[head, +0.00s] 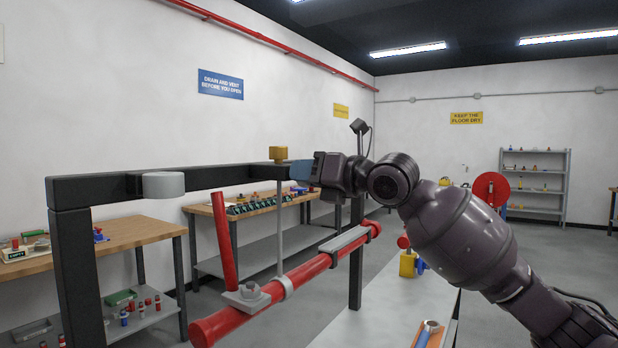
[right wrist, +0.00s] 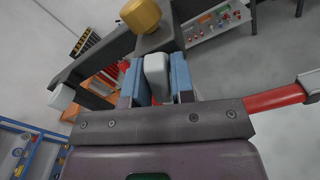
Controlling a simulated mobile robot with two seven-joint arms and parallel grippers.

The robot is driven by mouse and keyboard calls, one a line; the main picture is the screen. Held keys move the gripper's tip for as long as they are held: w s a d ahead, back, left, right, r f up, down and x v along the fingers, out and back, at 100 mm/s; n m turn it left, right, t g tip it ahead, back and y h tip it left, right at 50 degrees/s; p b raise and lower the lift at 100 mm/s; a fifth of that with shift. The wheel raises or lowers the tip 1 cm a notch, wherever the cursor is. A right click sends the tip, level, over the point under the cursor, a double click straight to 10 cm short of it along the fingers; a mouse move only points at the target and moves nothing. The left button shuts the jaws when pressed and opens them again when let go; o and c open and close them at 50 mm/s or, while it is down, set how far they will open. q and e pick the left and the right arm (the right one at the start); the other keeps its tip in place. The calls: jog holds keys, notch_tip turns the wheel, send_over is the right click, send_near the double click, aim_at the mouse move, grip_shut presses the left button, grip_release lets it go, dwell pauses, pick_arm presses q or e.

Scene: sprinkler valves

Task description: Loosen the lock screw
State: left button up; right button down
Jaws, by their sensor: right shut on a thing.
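A black frame (head: 213,177) carries a brass knob (head: 279,154) on its top beam, above a thin grey rod (head: 279,225) that runs down to a red pipe (head: 314,266). The brass knob also shows in the right wrist view (right wrist: 140,15). My right gripper (head: 300,170) is at the beam's right end, just right of the knob. Its blue fingers are shut on a pale grey piece (right wrist: 156,72) beside the beam. This piece may be the lock screw; its full shape is hidden between the fingers. My left gripper is not in view.
A red lever (head: 224,240) rises from the pipe's left end. A grey cylinder (head: 163,184) sits on the beam's left part. Workbenches with small parts (head: 258,205) stand along the left wall. A grey shelf (head: 535,185) is at the back right. A pale table (head: 385,312) lies below my right arm.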

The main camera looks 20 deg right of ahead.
jog(key=shift+f, duration=0.2)
jog(key=shift+w+f+n+b, duration=0.1)
jog(key=shift+n+b, duration=0.25)
jog(key=shift+n, duration=1.35)
jog(key=c, duration=0.9)
grip_release()
jog(key=shift+r, duration=0.2)
jog(key=shift+s+d, duration=0.1)
jog(key=shift+s, duration=0.1)
jog(key=p+v, duration=0.1)
jog(key=v, duration=0.4)
jog(key=shift+s+d+p, duration=0.2)
jog(key=shift+s+p, duration=0.1)
jog(key=shift+p, duration=0.1)
